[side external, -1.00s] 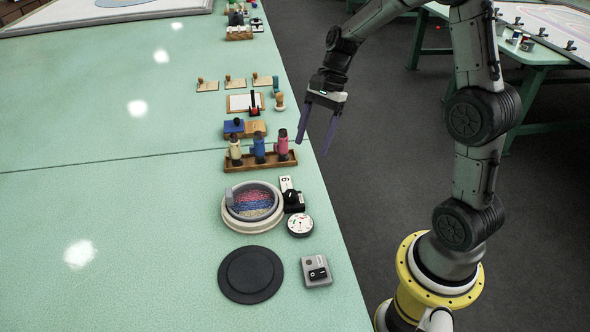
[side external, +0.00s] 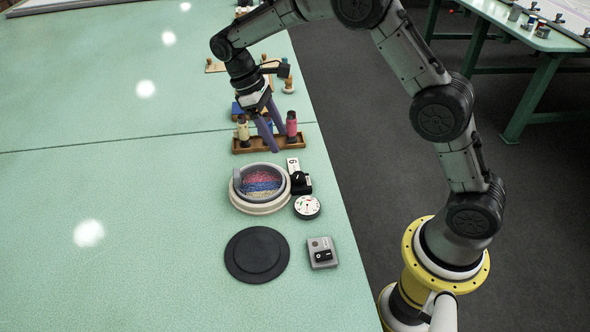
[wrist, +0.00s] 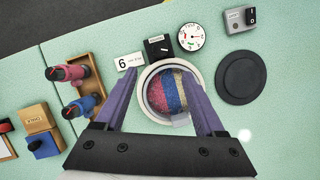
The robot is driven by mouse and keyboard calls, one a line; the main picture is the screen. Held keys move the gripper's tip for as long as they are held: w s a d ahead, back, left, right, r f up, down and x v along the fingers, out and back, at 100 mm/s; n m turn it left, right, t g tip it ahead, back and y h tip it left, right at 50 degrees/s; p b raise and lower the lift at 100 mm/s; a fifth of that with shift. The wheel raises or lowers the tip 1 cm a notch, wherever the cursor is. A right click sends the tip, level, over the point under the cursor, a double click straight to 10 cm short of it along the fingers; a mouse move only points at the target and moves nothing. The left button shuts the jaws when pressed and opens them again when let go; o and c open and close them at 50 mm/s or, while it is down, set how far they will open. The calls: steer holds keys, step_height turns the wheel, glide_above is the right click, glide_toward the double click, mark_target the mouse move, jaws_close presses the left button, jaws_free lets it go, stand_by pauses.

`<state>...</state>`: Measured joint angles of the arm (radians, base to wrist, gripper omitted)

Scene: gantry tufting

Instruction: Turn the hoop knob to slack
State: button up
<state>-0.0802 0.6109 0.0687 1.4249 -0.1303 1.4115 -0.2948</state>
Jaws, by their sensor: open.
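The hoop (side external: 260,186) is a round pale grey ring holding pink, blue and cream yarn, and it shows in the wrist view (wrist: 143,100). A black knob block (side external: 300,184) that looks like the hoop knob sits at its right edge; it also shows in the wrist view (wrist: 158,48) with a pale pointer line. A white card marked 6 (side external: 293,164) stands beside it. A round white dial (side external: 307,207) lies near the knob. My gripper (side external: 273,143) is open and empty, pointing down above the bobbin rack, apart from the knob. In the wrist view its purple fingers frame the hoop.
A wooden rack (side external: 240,150) holds a cream bobbin (side external: 243,129) and a pink bobbin (side external: 291,125); my fingers hide its middle. A black disc (side external: 257,255) and a grey switch box (side external: 322,253) lie nearer the camera. The table at left is clear.

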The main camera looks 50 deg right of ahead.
mark_target(297, 174)
steer(key=x, duration=1.2)
steer(key=shift+c, duration=0.2)
jaws_close()
